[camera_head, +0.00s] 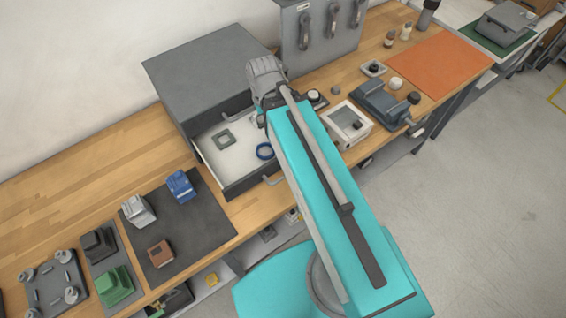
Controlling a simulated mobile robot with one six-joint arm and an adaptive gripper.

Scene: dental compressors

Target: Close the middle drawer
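The grey drawer cabinet (205,70) stands on the wooden bench against the wall. One drawer (212,158) is pulled out below a closed upper front (222,117), so it appears to be the middle one. It has a white inside, a dark front and a pale handle (274,181).
A grey tool panel (320,35) stands right of the cabinet. A white boxed device (348,124) and a dark vise-like device (385,103) sit to the right. A dark mat (190,236) with small parts lies left of the drawer. An orange mat (440,64) is clear.

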